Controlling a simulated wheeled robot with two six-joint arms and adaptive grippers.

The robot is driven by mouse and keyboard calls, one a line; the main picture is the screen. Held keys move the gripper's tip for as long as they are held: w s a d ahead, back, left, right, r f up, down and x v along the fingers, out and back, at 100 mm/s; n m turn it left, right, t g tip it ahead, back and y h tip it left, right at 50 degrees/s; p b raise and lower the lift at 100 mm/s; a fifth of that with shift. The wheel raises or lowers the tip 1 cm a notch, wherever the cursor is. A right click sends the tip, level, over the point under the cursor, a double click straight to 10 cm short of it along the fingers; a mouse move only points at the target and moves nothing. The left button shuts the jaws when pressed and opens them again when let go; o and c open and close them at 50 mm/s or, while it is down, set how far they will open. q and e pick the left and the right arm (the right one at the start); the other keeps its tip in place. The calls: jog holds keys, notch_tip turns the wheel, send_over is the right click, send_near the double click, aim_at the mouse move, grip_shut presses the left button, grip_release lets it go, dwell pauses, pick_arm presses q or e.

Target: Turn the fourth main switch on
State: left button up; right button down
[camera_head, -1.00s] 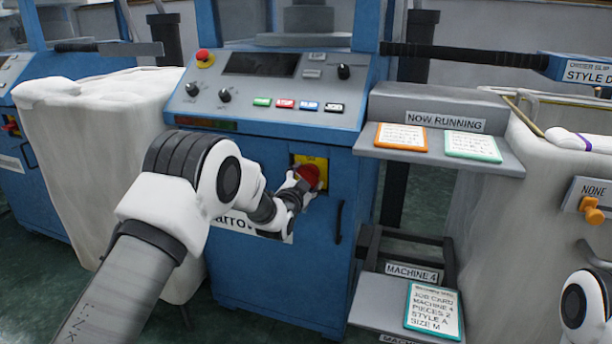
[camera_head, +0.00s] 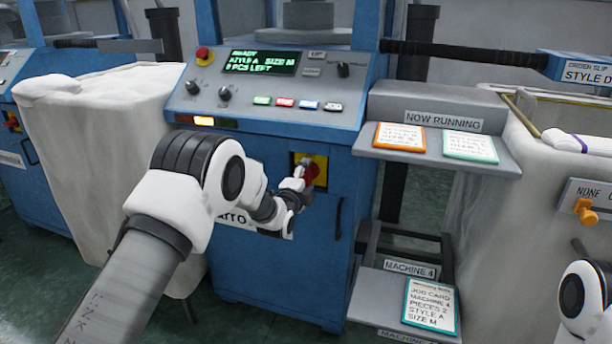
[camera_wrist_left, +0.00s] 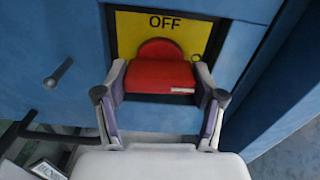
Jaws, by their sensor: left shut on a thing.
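The main switch is a red handle (camera_head: 309,173) on a yellow plate (camera_head: 320,166) on the front of the blue machine. In the left wrist view the red handle (camera_wrist_left: 160,76) lies between my two fingers, and the yellow plate (camera_wrist_left: 128,32) reads OFF above it. My left gripper (camera_head: 297,188) is shut on the red handle and hides part of it. The machine's display (camera_head: 262,63) is lit with green text, READY, STYLE A SIZE M and a line on pieces left. An amber lamp (camera_head: 204,121) glows below it. My right gripper is out of view.
A shelf marked NOW RUNNING (camera_head: 445,122) holds an orange card (camera_head: 400,137) and a green card (camera_head: 468,146). A lower shelf holds a job card (camera_head: 431,305) for machine 4. A white fabric bin (camera_head: 100,150) stands left of the machine.

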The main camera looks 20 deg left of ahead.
pick_arm(q)
jog(key=shift+m, duration=0.5)
jog(key=o, duration=1.1)
jog(key=shift+o, duration=0.2)
jog(key=shift+s, duration=0.1)
jog(key=s, duration=1.1)
jog(key=shift+s+a, duration=0.15)
jog(key=shift+s, duration=0.25)
